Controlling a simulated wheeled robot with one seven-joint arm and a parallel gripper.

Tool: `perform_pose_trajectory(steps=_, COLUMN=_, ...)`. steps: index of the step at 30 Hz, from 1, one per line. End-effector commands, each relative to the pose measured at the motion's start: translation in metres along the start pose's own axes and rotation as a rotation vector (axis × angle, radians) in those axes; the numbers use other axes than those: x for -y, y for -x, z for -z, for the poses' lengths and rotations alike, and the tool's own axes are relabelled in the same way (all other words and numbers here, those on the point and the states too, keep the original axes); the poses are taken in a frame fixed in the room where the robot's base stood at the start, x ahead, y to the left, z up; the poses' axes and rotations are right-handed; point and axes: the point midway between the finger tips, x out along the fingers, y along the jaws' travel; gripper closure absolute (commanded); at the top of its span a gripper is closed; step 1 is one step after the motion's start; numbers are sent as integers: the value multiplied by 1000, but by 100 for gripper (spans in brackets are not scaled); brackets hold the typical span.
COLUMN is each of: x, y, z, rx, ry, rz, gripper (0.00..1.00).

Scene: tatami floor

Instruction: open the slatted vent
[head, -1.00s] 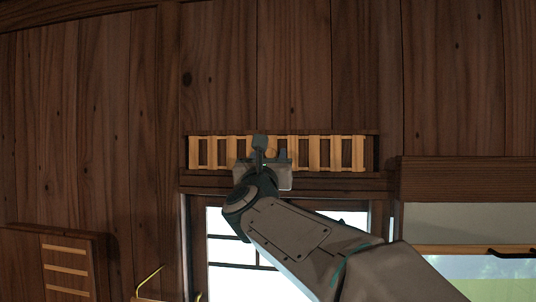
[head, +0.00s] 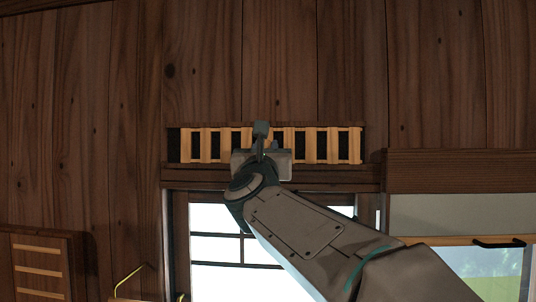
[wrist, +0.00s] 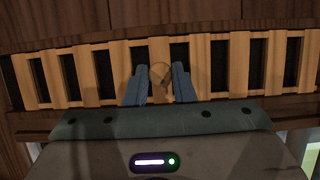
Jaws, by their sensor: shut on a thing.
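The slatted vent (head: 213,145) is a long row of pale wooden slats set in a dark frame high on the plank wall. Black gaps show between its slats, and a black strip lies at its left end. It also spans the wrist view (wrist: 219,70), where a round wooden knob (wrist: 160,72) stands out from a middle slat. My gripper (wrist: 159,84) has its two blue fingers on either side of this knob and is shut on it. In the head view my gripper (head: 264,148) covers the vent's middle and hides the knob.
A bright window (head: 220,247) lies below the vent. A wooden cabinet (head: 460,171) with a dark handle (head: 497,243) is at the right. A slatted wooden box (head: 40,262) is at the lower left. Plain plank wall is above.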

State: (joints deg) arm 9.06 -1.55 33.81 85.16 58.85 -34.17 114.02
Motion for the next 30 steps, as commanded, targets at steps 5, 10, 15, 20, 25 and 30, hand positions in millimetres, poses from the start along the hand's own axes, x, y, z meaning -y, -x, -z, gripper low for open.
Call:
perform_pose_trajectory(steps=5, x=3, y=-1, z=2, rx=-4, ry=1, rz=7, gripper=74)
perform_pose_trajectory(steps=10, x=3, y=-1, z=2, rx=-3, ry=1, rz=6, gripper=56)
perform_pose_trajectory(steps=15, x=1, y=0, z=1, rx=-2, ry=1, rz=3, gripper=56)
perform_pose_trajectory(steps=20, x=1, y=10, z=2, rx=0, ry=2, rz=2, gripper=56)
perform_pose_trajectory(steps=25, x=0, y=38, z=4, rx=1, ry=2, rz=1, gripper=56)
perform_pose_trajectory(steps=30, x=1, y=75, z=4, rx=1, ry=2, rz=3, gripper=56)
